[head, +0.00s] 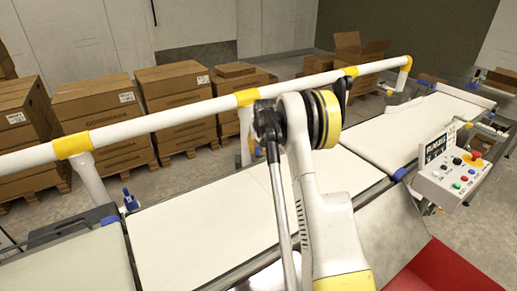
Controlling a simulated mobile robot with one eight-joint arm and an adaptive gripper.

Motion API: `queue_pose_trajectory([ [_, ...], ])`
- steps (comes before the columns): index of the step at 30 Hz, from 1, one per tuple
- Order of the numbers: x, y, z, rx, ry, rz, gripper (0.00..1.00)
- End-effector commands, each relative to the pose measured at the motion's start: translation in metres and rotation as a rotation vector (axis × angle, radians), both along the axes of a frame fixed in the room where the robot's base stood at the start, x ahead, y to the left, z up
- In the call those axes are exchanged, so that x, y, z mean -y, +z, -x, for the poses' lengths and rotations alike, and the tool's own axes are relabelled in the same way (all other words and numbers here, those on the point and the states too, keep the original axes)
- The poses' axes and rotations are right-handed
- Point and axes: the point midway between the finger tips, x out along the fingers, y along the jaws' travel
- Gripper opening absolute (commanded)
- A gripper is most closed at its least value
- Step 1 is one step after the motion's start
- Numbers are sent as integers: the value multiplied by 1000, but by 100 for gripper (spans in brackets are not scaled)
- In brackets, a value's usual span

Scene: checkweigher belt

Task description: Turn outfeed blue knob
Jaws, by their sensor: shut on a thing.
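A blue knob (130,201) stands at the far edge of the left belt joint. Another blue part (399,174) sits at the joint between the middle and right belts, right of my arm. A small blue part (475,80) shows at the far right end of the line. I cannot tell which of these is the outfeed knob. My arm rises across the middle of the view. My gripper cannot be made out; it is hidden behind the arm or outside the picture.
A white rail (180,117) with yellow joints runs along the belt's far side. Pale belts (200,230) cross the view. A control box (452,178) with buttons and a red stop button stands at right. Stacked cartons (100,105) on pallets fill the back. A red surface lies lower right.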

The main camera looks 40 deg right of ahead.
Motion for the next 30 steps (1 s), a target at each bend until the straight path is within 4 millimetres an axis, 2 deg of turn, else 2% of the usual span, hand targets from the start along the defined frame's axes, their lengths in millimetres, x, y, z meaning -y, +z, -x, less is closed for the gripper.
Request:
queue_pose_trajectory([
  [15,-2,0,-1,-2,-362,1,0],
  [30,-1,0,-1,-1,-455,-1,0],
])
